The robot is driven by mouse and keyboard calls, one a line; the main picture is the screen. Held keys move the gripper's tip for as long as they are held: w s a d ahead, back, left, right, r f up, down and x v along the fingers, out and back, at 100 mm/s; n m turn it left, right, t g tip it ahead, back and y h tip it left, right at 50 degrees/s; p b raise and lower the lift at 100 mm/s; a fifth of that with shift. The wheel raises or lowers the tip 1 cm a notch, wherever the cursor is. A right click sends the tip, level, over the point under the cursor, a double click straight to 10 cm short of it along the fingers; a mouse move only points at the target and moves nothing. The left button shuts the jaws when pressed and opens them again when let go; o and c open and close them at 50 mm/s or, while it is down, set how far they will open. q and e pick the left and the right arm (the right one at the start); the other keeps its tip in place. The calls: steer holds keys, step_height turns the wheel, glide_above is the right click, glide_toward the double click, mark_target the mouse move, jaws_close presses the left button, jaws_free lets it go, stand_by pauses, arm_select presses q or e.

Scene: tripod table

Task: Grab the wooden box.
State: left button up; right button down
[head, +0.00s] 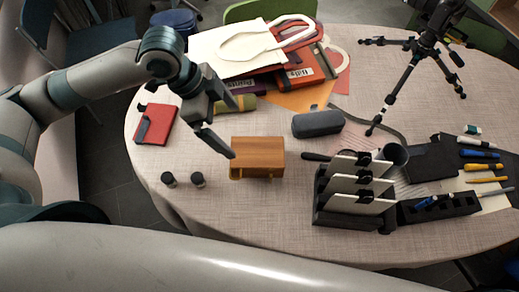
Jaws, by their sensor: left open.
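The wooden box (258,158) is a small brown box standing on the round table, near the middle of its near half. Its top and front side show. My left gripper (233,131) reaches in from the left and is open, with its fingers spread and nothing between them. One fingertip is close to the upper left corner of the box in the picture; I cannot tell whether it touches. The other finger is farther back, near an olive-green roll. My right gripper does not show.
A grey case (318,123) lies right of the box. A black rack with white cards (352,187) stands at the right. Two small dark jars (183,180) and a red notebook (157,124) are at the left. Bags and books (262,50) are piled behind. A tripod (425,50) stands at back right.

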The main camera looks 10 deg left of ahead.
mark_target(252, 151)
arm_select(q)
steer(key=p+x, duration=0.2)
steer(key=x, duration=0.8)
steer(key=shift+s+d+f, duration=0.15)
steer(key=shift+d+f, duration=0.1)
steer(key=shift+f, duration=0.15)
steer(key=shift+d+f, duration=0.1)
steer(key=shift+f, duration=0.2)
steer(key=shift+d+f, duration=0.1)
steer(key=shift+f, duration=0.15)
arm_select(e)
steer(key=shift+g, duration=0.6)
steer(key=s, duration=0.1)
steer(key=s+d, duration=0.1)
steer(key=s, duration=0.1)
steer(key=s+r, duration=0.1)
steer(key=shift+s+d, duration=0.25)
arm_select(q)
steer(key=shift+f, duration=0.1)
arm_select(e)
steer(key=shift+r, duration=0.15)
